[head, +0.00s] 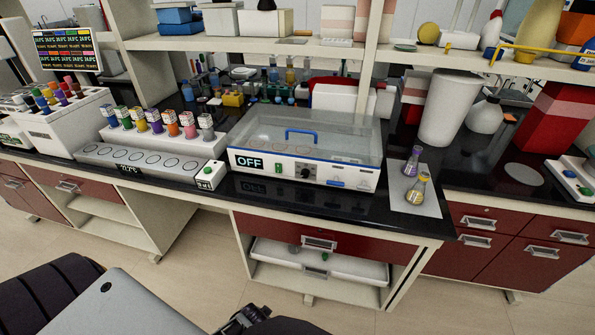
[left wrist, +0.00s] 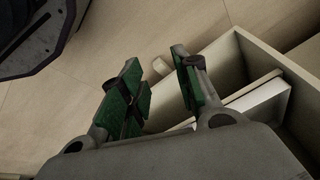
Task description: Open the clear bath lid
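The bath (head: 300,168) stands on the black bench in the middle of the head view. Its front panel reads OFF and has a green switch and a dark knob. A clear lid (head: 340,134) with a blue handle (head: 301,134) sits down over the bath, closed. In the left wrist view my left gripper (left wrist: 160,82) has its two green-padded fingers apart, with nothing between them. It is low, over the floor and beside a cabinet, away from the bath. A dark piece of a gripper shows at the bottom of the head view, but I cannot tell its state.
A tray with two flasks (head: 413,190) is right of the bath. A block with several colored-cap vials (head: 160,130) and a small white-green box (head: 209,175) are left of it. A shelf (head: 330,45) runs above and behind. Floor is clear before the bench.

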